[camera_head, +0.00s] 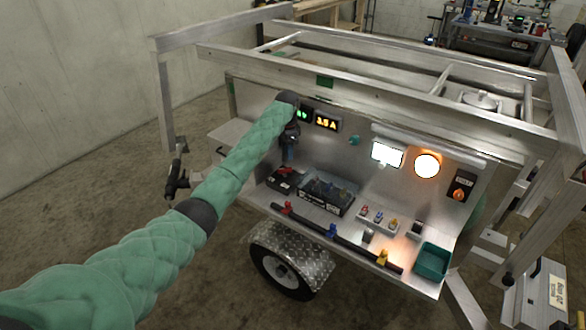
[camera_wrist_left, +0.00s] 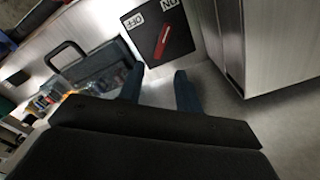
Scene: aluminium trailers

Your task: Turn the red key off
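The red key (camera_wrist_left: 162,41) is a narrow red handle on a black plate (camera_wrist_left: 178,46) marked ON and OFF, in the left wrist view. Its upper end leans toward the ON label; the OFF label is to its left. In the head view a black box with a red part (camera_head: 285,179) sits at the left of the trailer's shelf, apparently the same switch. My left gripper (camera_wrist_left: 160,86) is open, its two dark fingers apart with nothing between them, short of the plate. In the head view the left gripper (camera_head: 289,146) hangs above the box. My right gripper is not in view.
A black tray (camera_head: 327,194) stands right of the switch. A green bin (camera_head: 432,262) is at right. Lit displays (camera_head: 326,122) and trailer rails (camera_head: 370,78) are above.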

